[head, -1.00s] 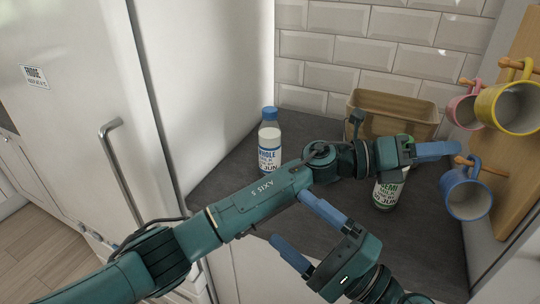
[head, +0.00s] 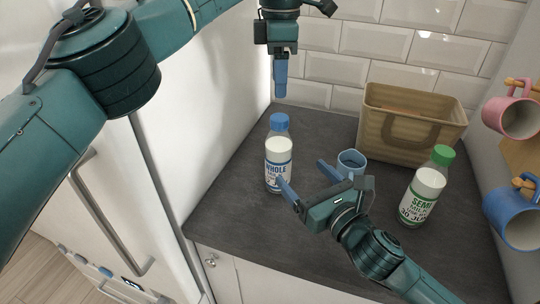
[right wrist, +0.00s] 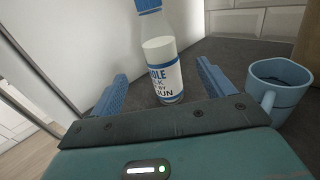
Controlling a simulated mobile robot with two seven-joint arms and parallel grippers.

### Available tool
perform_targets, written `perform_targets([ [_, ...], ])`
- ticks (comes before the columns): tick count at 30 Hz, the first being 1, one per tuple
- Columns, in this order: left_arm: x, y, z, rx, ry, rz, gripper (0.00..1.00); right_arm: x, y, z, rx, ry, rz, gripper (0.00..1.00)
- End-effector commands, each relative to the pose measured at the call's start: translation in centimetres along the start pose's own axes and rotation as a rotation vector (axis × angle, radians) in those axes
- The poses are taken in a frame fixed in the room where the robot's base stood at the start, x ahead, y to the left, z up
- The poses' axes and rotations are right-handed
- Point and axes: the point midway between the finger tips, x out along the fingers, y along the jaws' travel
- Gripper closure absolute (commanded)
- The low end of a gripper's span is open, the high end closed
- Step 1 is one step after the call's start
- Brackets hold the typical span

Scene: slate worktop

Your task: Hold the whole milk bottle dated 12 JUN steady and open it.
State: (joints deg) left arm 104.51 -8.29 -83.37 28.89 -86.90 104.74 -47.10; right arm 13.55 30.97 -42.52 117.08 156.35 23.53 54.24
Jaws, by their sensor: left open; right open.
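The whole milk bottle (head: 279,150), with a blue cap (head: 279,122), stands upright on the dark worktop near the fridge side. Its label reads WHOLE; the day number of its date is not readable. My right gripper (head: 303,176) is open and low in front of the bottle, fingers pointing at it. In the right wrist view the bottle (right wrist: 160,55) stands beyond and between the two open fingers (right wrist: 160,88), not gripped. My left gripper (head: 280,92) is open, pointing down above and behind the blue cap, apart from it; its fingers overlap in the picture.
A green-capped semi milk bottle (head: 423,190) stands on the right, its label showing 30 JUN. A blue mug (head: 350,160) sits just right of my right gripper. A tan basket (head: 412,122) is at the back. Pink (head: 510,118) and blue (head: 513,215) mugs hang at right.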

Motion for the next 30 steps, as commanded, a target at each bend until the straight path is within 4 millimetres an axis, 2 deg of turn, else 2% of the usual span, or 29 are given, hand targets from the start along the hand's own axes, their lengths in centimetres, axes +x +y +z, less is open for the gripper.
perform_targets([
  [5,0.0,0.0,0.0,0.000,0.001,0.000,0.46,1.9,0.0,0.1,0.000,-0.003,0.000,0.19],
  [18,0.0,0.0,0.0,0.000,-0.001,0.000,0.46,10.2,0.1,0.2,0.000,-0.003,0.000,0.19],
  [24,0.0,0.0,0.0,0.000,-0.001,0.000,0.46,12.4,0.1,0.1,0.000,-0.002,0.000,0.19],
  [30,0.0,0.0,0.0,0.000,-0.001,0.000,0.46,13.0,0.0,0.1,-0.001,-0.002,0.001,0.19],
])
